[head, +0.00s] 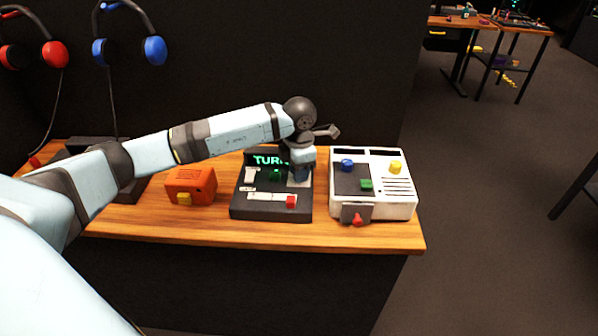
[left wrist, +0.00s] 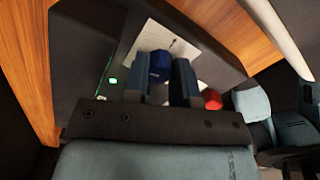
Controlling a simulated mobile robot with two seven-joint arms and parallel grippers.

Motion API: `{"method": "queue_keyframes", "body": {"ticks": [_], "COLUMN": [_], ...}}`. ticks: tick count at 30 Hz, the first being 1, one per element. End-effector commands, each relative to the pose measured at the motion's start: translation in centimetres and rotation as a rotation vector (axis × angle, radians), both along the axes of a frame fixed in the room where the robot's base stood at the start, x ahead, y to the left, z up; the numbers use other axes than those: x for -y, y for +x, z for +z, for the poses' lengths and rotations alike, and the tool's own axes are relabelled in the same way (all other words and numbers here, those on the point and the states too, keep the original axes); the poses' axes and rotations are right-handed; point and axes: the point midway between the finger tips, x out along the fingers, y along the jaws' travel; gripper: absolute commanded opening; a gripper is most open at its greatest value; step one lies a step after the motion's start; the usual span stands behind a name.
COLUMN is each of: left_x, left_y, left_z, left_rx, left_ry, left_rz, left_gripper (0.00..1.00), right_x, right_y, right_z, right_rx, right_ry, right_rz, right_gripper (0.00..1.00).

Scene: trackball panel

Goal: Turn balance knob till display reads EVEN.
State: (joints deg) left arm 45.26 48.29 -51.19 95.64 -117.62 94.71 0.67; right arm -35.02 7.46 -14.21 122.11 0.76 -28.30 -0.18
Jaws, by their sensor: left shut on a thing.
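The dark console (head: 240,207) stands on the wooden bench, its display (head: 265,160) showing green letters that start "TUR"; my arm hides the rest. My left gripper (head: 300,180) reaches down over the console's right half. In the left wrist view, its two fingers are shut on a blue knob (left wrist: 159,65), which sits over a pale marked plate (left wrist: 185,45). The knob is hidden in the head view, and I cannot read its pointer. A red slider cap (head: 291,201) and a green part (head: 275,175) are also on the console. My right gripper is not in view.
An orange box with a yellow button (head: 192,186) stands left of the console. A white panel (head: 402,208) with blue, yellow, green and red controls stands close on the right. Red and blue headphones (head: 154,50) hang at the back left.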

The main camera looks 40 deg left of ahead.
Motion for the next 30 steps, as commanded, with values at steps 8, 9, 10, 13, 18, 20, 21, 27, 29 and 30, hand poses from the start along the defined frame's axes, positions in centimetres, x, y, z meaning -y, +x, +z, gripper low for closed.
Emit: {"method": "queue_keyframes", "body": {"ticks": [8,9,10,13,18,20,21,27,29,30], "left_x": [-0.06,-0.06,-0.05,-0.05,-0.04,-0.04,-0.03,-0.02,-0.01,0.00], "left_y": [0.05,0.05,0.06,0.06,0.07,0.07,0.07,0.04,0.03,0.03], "left_z": [0.09,0.09,0.10,0.11,0.12,0.12,0.12,0.07,0.06,0.05], "left_rx": [0.002,0.003,0.003,0.003,0.003,0.003,0.003,0.001,0.001,0.001], "left_ry": [0.001,0.000,0.000,0.000,0.000,0.000,0.000,0.000,0.000,0.000], "left_rz": [-0.062,-0.065,-0.066,-0.068,-0.068,-0.068,-0.068,-0.068,-0.068,-0.068], "left_gripper": [0.01,0.01,0.01,0.01,0.01,0.01,0.34,0.50,0.50,0.50], "right_x": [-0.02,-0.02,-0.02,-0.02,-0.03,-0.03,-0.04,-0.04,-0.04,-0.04], "right_y": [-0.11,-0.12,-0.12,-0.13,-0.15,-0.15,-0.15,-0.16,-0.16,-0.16], "right_z": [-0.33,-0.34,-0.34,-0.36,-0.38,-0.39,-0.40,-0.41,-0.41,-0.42], "right_rx": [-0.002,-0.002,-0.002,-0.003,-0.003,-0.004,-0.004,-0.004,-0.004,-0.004], "right_ry": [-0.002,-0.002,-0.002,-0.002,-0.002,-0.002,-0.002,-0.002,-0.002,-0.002], "right_rz": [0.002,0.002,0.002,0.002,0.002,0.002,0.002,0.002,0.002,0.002], "right_gripper": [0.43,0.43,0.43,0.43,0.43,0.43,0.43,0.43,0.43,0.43]}}
